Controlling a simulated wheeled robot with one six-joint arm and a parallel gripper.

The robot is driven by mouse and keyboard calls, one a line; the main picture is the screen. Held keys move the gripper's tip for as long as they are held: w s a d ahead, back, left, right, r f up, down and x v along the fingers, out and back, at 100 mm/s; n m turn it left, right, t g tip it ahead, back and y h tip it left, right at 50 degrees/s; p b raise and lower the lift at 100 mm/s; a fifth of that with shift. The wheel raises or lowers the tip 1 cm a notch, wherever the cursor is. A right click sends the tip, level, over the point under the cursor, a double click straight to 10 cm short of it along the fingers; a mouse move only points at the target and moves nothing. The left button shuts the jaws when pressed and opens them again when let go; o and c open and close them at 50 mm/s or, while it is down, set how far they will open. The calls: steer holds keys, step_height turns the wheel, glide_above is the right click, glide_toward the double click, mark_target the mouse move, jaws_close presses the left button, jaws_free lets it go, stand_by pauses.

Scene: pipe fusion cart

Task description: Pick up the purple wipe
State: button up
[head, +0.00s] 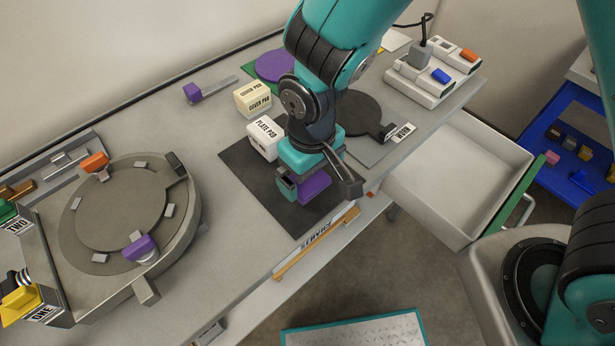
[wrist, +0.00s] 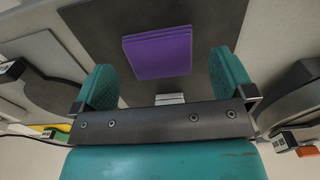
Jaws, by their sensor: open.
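The purple wipe (head: 314,187) is a flat, folded-looking block on a dark mat (head: 252,180) at the front of the bench. In the wrist view the wipe (wrist: 158,53) lies between and beyond my two teal fingers. My gripper (head: 308,188) is above the mat, close over the wipe, and hides part of it in the head view. The fingers (wrist: 165,82) are apart, with nothing held between them. I cannot tell how much height remains between fingertips and wipe.
White and cream pad boxes (head: 264,138) stand just left of my gripper. A round fixture (head: 120,215) with orange and purple clamps is at left. A dark round plate (head: 358,112) lies behind my gripper. An open drawer (head: 462,170) juts out at right.

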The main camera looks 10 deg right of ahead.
mark_target(311, 183)
steer(key=shift+w+f, duration=0.1)
steer(key=shift+f, duration=1.4)
steer(key=c, duration=0.8)
steer(key=shift+r, duration=0.15)
